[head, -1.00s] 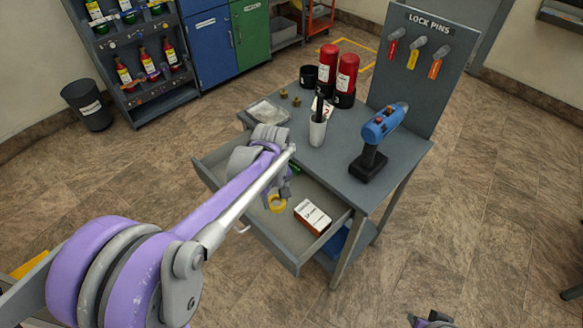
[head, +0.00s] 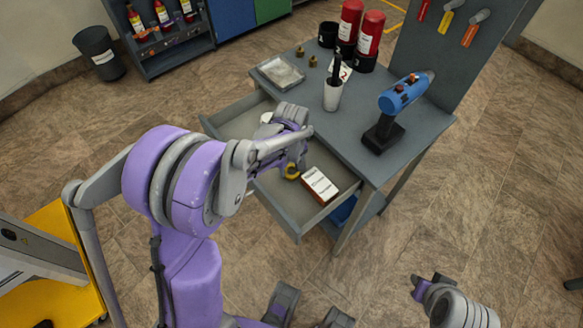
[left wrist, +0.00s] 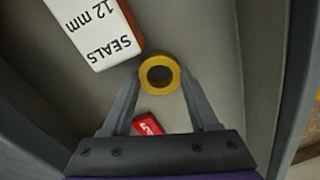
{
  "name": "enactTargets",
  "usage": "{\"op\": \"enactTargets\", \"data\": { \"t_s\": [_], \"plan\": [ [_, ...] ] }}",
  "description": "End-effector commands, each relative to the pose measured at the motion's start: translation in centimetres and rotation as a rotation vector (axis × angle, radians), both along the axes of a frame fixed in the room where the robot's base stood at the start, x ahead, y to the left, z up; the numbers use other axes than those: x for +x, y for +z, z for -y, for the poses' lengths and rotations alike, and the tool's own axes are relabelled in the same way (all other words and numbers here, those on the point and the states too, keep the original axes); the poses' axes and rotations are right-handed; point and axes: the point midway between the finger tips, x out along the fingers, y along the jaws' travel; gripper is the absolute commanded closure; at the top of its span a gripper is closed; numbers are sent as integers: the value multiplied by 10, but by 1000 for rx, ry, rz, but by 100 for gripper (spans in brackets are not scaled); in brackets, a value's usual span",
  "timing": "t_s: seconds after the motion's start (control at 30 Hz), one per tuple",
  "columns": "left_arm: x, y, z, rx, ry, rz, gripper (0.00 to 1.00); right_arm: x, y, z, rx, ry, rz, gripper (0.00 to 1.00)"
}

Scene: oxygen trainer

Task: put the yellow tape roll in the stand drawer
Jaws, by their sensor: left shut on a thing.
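The yellow tape roll (head: 291,171) shows in the head view beneath my left gripper (head: 293,164), within the outline of the open stand drawer (head: 296,228). In the left wrist view the roll (left wrist: 160,74) sits between the two fingertips of my left gripper (left wrist: 160,88), which is shut on it. The grey drawer floor (left wrist: 205,45) lies behind the roll. I cannot tell whether the roll touches the floor. My right gripper (head: 425,284) is at the lower right, away from the stand; its opening is unclear.
A white and brown SEALS box (head: 319,185) lies in the drawer close to the roll; a red labelled item (left wrist: 148,125) shows in the wrist view.

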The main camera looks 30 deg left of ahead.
Motion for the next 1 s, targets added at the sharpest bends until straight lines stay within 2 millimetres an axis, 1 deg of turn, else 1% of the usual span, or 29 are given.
{"op": "enactTargets", "data": {
  "t_s": [0.03,0.07,0.27,0.4,0.43,0.5,0.6,0.87,1.0],
  "plan": [
    [0,-6,0,0,0,0,93,0,-1,0,0,0,0,75],
    [0,-7,0,0,0,0,93,0,-1,0,0,0,0,75],
    [0,-7,0,0,0,0,93,0,-1,0,0,0,0,75],
    [0,-11,0,0,0,0,93,-1,-5,0,0,0,-2,75],
    [0,-11,0,0,0,0,38,0,-5,0,0,0,-2,75],
    [0,-10,0,0,0,0,25,0,-4,0,0,0,-1,75],
    [0,-10,0,0,0,0,9,0,-4,0,0,0,-1,75],
    [0,-9,0,0,0,0,9,0,-4,0,0,0,-1,75],
    [0,-1,0,0,0,0,9,0,1,0,0,0,0,75]
  ]
}}
